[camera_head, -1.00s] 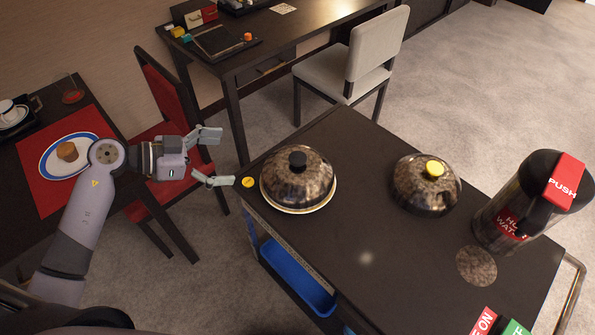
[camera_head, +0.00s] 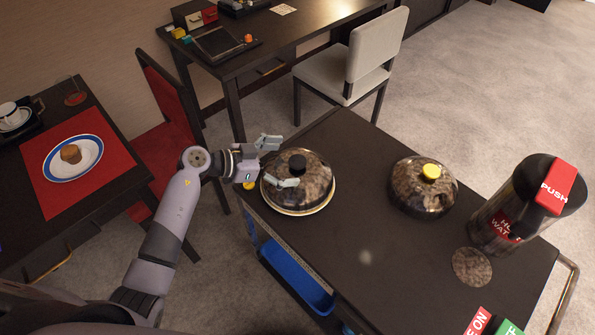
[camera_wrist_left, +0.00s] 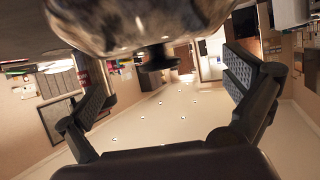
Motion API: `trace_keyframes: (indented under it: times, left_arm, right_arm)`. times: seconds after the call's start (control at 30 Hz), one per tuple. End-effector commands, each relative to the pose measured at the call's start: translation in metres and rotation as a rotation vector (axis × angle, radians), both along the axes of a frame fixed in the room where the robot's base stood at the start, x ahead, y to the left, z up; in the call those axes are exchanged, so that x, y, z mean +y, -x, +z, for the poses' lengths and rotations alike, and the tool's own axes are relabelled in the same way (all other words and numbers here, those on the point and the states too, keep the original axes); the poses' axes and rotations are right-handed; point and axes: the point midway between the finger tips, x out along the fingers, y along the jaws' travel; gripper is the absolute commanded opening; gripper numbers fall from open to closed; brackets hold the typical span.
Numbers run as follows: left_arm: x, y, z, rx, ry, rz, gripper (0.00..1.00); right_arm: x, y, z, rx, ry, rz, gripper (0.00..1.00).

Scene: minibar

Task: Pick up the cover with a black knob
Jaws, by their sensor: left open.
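The cover with a black knob (camera_head: 314,180) is a shiny, mottled brown dome on a pale-rimmed plate, on the dark cart at its left end. Its black knob (camera_head: 297,162) points up. My left gripper (camera_head: 281,163) is open, with one finger on the far side and one on the near side of the knob. In the left wrist view, which is upside down, the dome (camera_wrist_left: 130,22) hangs at the top and the knob (camera_wrist_left: 157,59) shows between the open fingers (camera_wrist_left: 165,78). The fingers do not appear closed on it. My right gripper is not in view.
A similar cover with a yellow knob (camera_head: 408,195) stands to the right on the cart (camera_head: 350,255). A hot water dispenser (camera_head: 525,205) is at the cart's right end. A red chair (camera_head: 165,150) and a table with a plate (camera_head: 90,150) are at left.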

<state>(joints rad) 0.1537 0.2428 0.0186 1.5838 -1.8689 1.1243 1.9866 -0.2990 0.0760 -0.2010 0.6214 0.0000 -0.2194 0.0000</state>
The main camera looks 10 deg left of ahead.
Motion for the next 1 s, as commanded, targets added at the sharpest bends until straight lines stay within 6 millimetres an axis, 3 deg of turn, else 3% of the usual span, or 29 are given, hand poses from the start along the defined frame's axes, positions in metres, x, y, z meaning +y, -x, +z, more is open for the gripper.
trace_keyframes:
  times: [0.37,1.0]
  left_arm:
    - [-0.0098,-0.0069,-0.0051,-0.001,-0.002,0.0,1.0]
    - [-0.0096,-0.0064,-0.0055,0.0,-0.002,0.0,0.57]
  right_arm:
    - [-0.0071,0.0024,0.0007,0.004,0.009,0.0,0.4]
    - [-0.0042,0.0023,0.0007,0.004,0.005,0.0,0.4]
